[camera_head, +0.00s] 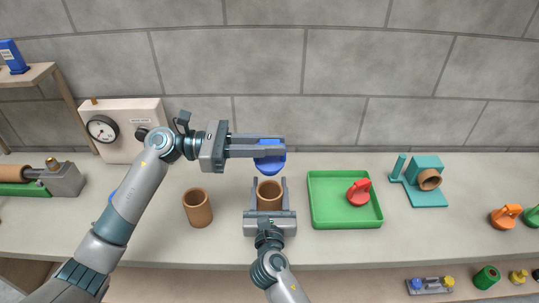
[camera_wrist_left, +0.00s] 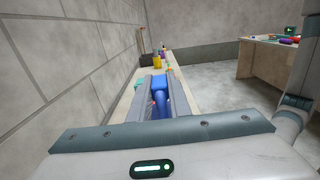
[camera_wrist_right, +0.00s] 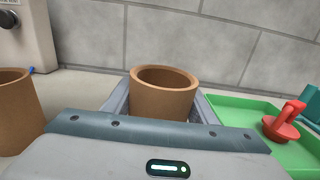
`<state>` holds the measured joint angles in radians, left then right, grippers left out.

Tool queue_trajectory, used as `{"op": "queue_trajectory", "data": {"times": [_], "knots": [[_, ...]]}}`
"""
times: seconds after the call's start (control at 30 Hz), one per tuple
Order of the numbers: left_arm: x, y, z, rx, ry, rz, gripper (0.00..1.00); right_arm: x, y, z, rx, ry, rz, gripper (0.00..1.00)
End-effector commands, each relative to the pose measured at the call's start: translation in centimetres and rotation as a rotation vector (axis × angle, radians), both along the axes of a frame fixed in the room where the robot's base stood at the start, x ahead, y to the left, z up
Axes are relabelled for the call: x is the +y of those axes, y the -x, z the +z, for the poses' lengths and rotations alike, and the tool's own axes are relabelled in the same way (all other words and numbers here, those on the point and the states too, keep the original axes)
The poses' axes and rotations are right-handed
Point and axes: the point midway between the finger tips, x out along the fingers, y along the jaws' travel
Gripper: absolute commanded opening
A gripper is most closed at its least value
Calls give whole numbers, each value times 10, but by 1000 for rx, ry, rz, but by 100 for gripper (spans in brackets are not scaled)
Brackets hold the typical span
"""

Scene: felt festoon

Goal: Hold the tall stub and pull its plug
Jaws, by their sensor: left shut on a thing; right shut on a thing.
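My left gripper (camera_head: 282,147) is shut on a blue plug (camera_head: 269,163), which hangs between its fingers above the right gripper. The blue plug also shows between the jaws in the left wrist view (camera_wrist_left: 160,84). My right gripper (camera_head: 270,182) is shut on a brown stub (camera_head: 270,201), one finger on each side. The right wrist view shows this stub (camera_wrist_right: 162,98) upright with an open top and no plug in it. The blue plug is apart from the stub, above its mouth. A second brown stub (camera_head: 197,208) stands upright to the left; I cannot tell which is taller.
A green tray (camera_head: 325,212) with a red plug (camera_head: 358,193) lies just right of the held stub. A teal stand (camera_head: 430,194) with a brown piece is farther right. A white gauge box (camera_head: 132,119) stands behind the left arm. Orange (camera_head: 503,217) and green plugs lie at the right.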

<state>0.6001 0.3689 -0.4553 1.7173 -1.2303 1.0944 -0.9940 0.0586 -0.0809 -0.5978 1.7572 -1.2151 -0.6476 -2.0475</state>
Motion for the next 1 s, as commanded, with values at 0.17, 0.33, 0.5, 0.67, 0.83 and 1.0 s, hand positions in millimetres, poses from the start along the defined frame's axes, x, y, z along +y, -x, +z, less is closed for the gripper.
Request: {"op": "queue_trajectory", "data": {"times": [0.17,0.33,0.5,0.67,0.83,1.0], "knots": [[0,0,3,-1,0,0,0,0,0,0,1,0,0,28],[0,0,3,0,0,0,0,0,0,0,1,0,0,28],[0,0,2,0,0,0,0,0,0,0,1,0,0,56],[0,0,2,0,0,0,0,0,0,0,0,0,0,74],[0,0,2,0,0,0,0,0,0,0,0,0,0,74],[0,0,2,0,0,0,0,0,4,-1,1,0,0,74]]}}
